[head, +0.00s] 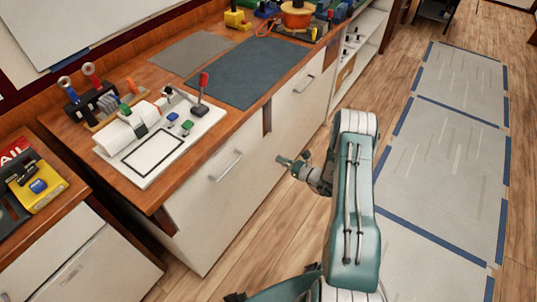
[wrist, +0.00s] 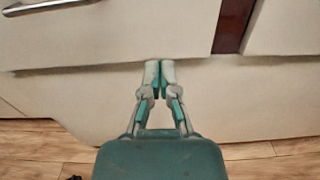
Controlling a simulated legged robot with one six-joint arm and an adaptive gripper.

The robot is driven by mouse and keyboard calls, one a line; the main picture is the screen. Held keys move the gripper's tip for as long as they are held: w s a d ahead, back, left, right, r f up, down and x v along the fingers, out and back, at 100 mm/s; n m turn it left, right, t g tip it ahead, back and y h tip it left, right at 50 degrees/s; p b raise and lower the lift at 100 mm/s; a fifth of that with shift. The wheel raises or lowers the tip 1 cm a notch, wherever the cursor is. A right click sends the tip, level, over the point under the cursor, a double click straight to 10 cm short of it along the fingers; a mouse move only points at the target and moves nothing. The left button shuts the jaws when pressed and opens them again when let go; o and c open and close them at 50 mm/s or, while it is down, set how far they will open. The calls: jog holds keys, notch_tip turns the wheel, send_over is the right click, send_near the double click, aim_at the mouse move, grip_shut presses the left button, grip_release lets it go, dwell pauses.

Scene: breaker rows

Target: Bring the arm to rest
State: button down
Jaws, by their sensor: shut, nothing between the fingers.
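My gripper (head: 286,161) is at the end of my green and white arm, in front of the white cabinet doors and below the wooden counter's edge. In the wrist view my gripper (wrist: 159,66) has its two fingertips together with nothing between them. It points at the pale cabinet front (wrist: 90,85). I cannot tell how wide the gap to the cabinet is. The arm is bent, with its upper link rising and the gripper reaching left.
The counter (head: 170,62) holds a white panel (head: 155,157) with a red-handled lever (head: 202,88), a dark mat (head: 245,72) and an orange pot (head: 297,14). A yellow device (head: 42,194) stands at left. Cabinet handles (head: 226,167) stick out. Taped grey floor mats (head: 440,170) lie clear at right.

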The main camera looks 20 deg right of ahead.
jog(key=s+a+r+n+g, duration=0.3)
jog(key=a+r+n+g, duration=0.15)
jog(key=r, duration=0.45)
jog(key=s+a+r+n+g+y, duration=0.1)
jog(key=s+a+r+n+g, duration=0.25)
jog(key=a+r+n, duration=0.35)
jog(key=s+a+r+n+g, duration=0.3)
jog(key=r+n+g, duration=0.2)
jog(key=r, duration=0.5)
jog(key=s+d+r+n+t+h, duration=0.1)
jog(key=s+r+n+h, duration=0.4)
jog(key=s, duration=0.6)
jog(key=s+d+r+n+t+h, duration=0.1)
jog(key=s+r+n+t+h, duration=0.2)
jog(key=s+r+n+h, duration=0.3)
jog(key=shift+s+r+n+h, duration=0.3)
jog(key=shift+s+r+n, duration=0.35)
jog(key=shift+s+r, duration=1.2)
jog(key=shift+s+f, duration=0.45)
jog(key=shift+f, duration=0.1)
